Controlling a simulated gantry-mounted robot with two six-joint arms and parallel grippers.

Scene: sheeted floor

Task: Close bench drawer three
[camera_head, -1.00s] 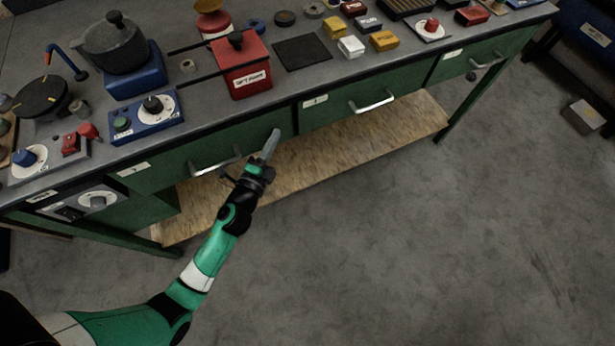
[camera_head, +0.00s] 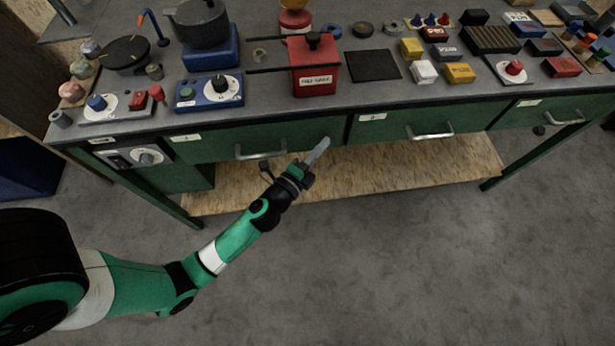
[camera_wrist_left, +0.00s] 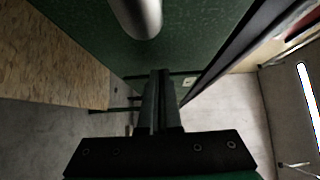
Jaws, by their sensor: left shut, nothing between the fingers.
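The bench's green front holds a left drawer (camera_head: 210,148), a middle drawer (camera_head: 380,128) and a right drawer (camera_head: 515,112). Each has a white label too small to read and a bar handle: left (camera_head: 262,154), middle (camera_head: 430,133), right (camera_head: 566,120). I cannot tell which is number three or whether any stands slightly open. My left gripper (camera_head: 318,151) is shut and empty, by the lower right part of the left drawer, right of its handle. In the left wrist view the shut fingers (camera_wrist_left: 160,105) point along a green panel (camera_wrist_left: 85,25) below a metal handle (camera_wrist_left: 138,15); contact is unclear.
The bench top carries a red box (camera_head: 315,68), a blue control box (camera_head: 208,92), a pot (camera_head: 200,24) and several small blocks. A wooden lower shelf (camera_head: 400,168) lies under the drawers. The grey floor (camera_head: 400,270) in front is clear.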

